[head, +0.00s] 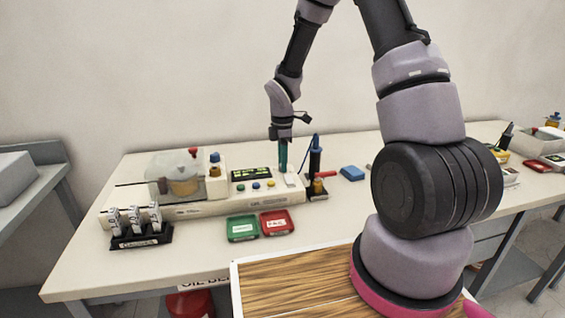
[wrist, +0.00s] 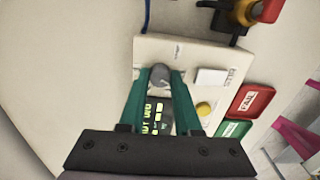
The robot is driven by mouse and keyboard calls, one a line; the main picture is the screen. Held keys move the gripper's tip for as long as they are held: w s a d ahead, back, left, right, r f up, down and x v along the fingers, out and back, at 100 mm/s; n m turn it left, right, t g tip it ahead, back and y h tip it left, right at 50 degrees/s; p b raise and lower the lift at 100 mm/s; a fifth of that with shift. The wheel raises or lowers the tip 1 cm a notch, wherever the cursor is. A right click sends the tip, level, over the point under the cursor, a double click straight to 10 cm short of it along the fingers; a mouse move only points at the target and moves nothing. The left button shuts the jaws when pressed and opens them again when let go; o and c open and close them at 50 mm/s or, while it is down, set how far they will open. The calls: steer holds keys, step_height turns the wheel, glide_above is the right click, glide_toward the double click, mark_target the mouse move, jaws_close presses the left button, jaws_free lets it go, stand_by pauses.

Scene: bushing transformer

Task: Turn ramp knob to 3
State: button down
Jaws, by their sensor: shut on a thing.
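The ramp knob (wrist: 160,75) is a round grey knob on the white control panel of the tester, seen in the wrist view. A small dark mark shows beside it, but its setting is too small to read. My gripper (wrist: 160,77) points down at the panel with its two green fingers on either side of the knob, shut on it. In the head view my gripper (head: 283,160) is over the right end of the white tester (head: 215,207), and the knob is hidden behind the fingers. The display (head: 251,174) is lit with yellow-green text too small to read.
A blue probe in a stand (head: 315,165) is close to the right of my gripper. Green (head: 242,228) and red (head: 276,222) trays lie in front of the tester. A clear-covered vessel (head: 175,177) is at its left, and a black rack (head: 140,236) holds several vials.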

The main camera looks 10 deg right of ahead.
steer(key=m, duration=0.4)
steer(key=shift+m, duration=0.3)
steer(key=m, duration=0.3)
steer(key=shift+m, duration=0.4)
steer(key=m, duration=1.2)
steer(key=shift+m, duration=0.3)
steer(key=m, duration=0.3)
steer(key=shift+m, duration=0.3)
steer(key=m, duration=0.3)
steer(key=shift+m, duration=2.1)
